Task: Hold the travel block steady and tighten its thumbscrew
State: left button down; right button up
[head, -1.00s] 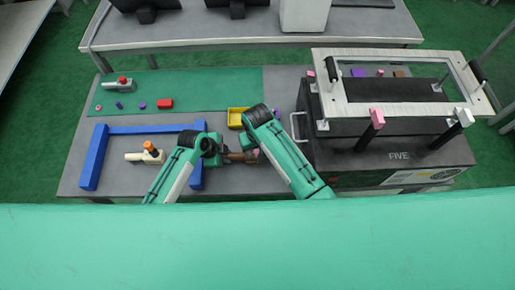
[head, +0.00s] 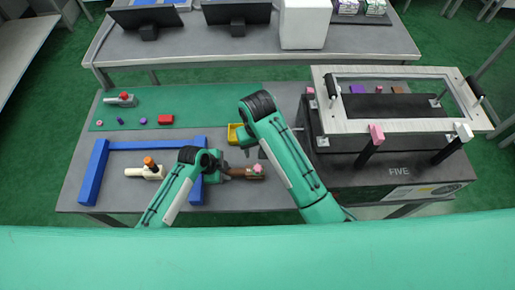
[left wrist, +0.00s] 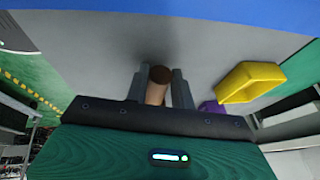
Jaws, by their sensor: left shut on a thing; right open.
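The brown travel block (head: 243,173) lies on the grey bench right of the blue frame, with a pink knob-like thumbscrew (head: 258,168) at its right end. My left gripper (head: 227,172) is shut on the block's left, handle-like end. In the left wrist view, a brown round bar (left wrist: 158,85) sits between the fingers of my left gripper (left wrist: 159,88); the pink thumbscrew is not visible there. My right gripper (head: 246,147) is open, above and left of the thumbscrew and apart from it, partly hidden by its own arm.
A blue frame (head: 95,170) surrounds a cream lever fixture with an orange knob (head: 150,162). A yellow tray (head: 234,133), a red block (head: 165,119) and a grey fixture with a red knob (head: 122,99) lie farther back. A dark case (head: 400,172) under a pale frame stands right.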

pick_arm(q)
jog(key=c, duration=1.1)
grip_release()
